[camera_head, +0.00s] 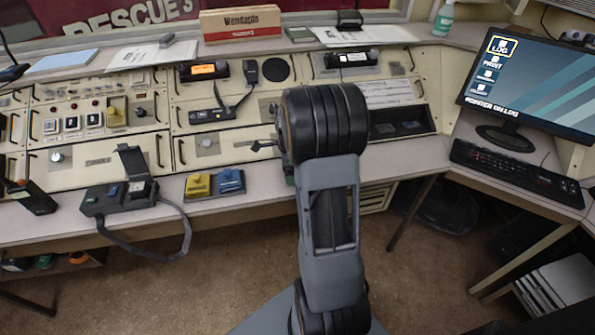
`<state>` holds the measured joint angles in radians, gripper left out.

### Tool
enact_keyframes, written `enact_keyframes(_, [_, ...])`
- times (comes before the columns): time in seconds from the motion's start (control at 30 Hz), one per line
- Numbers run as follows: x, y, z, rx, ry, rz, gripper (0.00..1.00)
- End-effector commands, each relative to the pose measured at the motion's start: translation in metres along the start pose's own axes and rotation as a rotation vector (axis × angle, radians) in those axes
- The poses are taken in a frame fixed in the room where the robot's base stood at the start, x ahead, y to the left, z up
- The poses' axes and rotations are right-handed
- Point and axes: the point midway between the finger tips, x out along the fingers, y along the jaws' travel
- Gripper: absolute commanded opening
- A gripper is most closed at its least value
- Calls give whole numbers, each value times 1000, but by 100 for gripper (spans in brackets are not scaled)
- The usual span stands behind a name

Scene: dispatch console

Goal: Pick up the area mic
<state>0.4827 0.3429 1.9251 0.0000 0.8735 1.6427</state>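I cannot tell for sure which item is the area mic. A black hand mic (250,73) with a coiled cord stands on the console face, right of an orange-lit radio. A second small dark piece on a cord (219,101) lies near a radio unit (211,115) below it. Part of a black mic-like thing (12,73) shows at the far left edge. My arm rises in the middle of the view and covers part of the console.
A grey unit with a cable (118,196), blue and yellow pedals (214,183) and a black handheld radio (31,196) sit along the desk's front edge. A monitor (530,82) and keyboard (517,172) stand at right. A cardboard box (240,24) sits on the back ledge.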

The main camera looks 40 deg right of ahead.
Motion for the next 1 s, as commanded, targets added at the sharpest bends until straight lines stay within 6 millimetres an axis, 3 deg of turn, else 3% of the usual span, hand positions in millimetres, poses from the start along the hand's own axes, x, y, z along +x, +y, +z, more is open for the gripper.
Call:
enact_keyframes(0.07, [0,0,0,0,0,0,82])
enact_keyframes(0.6, [-1,0,0,0,0,-1,31])
enact_keyframes(1.0, [-11,-1,0,0,0,-2,31])
